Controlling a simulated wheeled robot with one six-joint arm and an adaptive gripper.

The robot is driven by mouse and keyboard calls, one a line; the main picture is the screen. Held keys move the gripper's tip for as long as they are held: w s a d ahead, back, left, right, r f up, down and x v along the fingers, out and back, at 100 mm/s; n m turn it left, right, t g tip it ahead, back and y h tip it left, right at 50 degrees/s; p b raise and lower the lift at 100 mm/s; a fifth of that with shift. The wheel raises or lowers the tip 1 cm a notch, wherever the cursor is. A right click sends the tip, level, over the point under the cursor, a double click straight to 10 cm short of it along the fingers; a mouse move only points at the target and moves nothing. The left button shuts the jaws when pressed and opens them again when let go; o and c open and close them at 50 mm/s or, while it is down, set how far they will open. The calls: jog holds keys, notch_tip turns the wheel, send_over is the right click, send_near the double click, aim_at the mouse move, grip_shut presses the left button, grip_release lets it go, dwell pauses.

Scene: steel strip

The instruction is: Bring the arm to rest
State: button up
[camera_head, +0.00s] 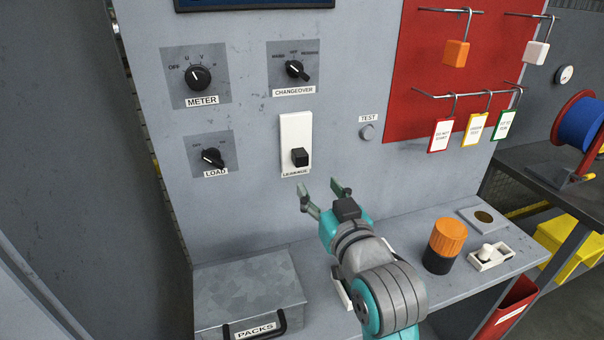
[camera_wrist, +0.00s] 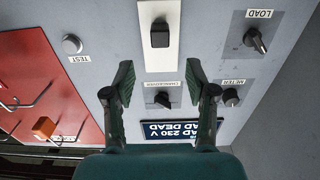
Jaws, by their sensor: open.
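My gripper (camera_head: 322,192) is open and empty in front of the grey panel (camera_head: 240,122), just below and right of the white plate with the black knob (camera_head: 300,157). In the wrist view my two fingers (camera_wrist: 160,88) stand apart, with the panel upside down beyond them. The same black knob (camera_wrist: 159,35) shows past the fingertips, clear of them. The changeover switch (camera_wrist: 163,101) shows between the fingers. My arm reaches up from the bottom of the head view over the shelf.
A grey PACKS box (camera_head: 250,295) stands on the shelf at left. An orange-topped black cylinder (camera_head: 445,245) and a small white switch block (camera_head: 490,257) stand at right. A red board (camera_head: 455,65) with hooks and tags is at upper right. Open space lies before the panel.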

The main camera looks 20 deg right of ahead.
jog(key=s+f+g, duration=0.1)
jog(key=s+f, duration=0.6)
jog(key=f, duration=0.4)
jog(key=s+f+g, duration=0.1)
jog(key=s+f, duration=0.7)
jog(key=f, duration=0.4)
jog(key=s+f, duration=0.3)
jog(key=s, duration=1)
jog(key=s+f+g, duration=0.1)
jog(key=s+f, duration=0.2)
jog(key=s, duration=1)
jog(key=shift+s, duration=0.4)
jog(key=shift+f, duration=0.1)
jog(key=shift+c, duration=0.2)
dwell(0.9)
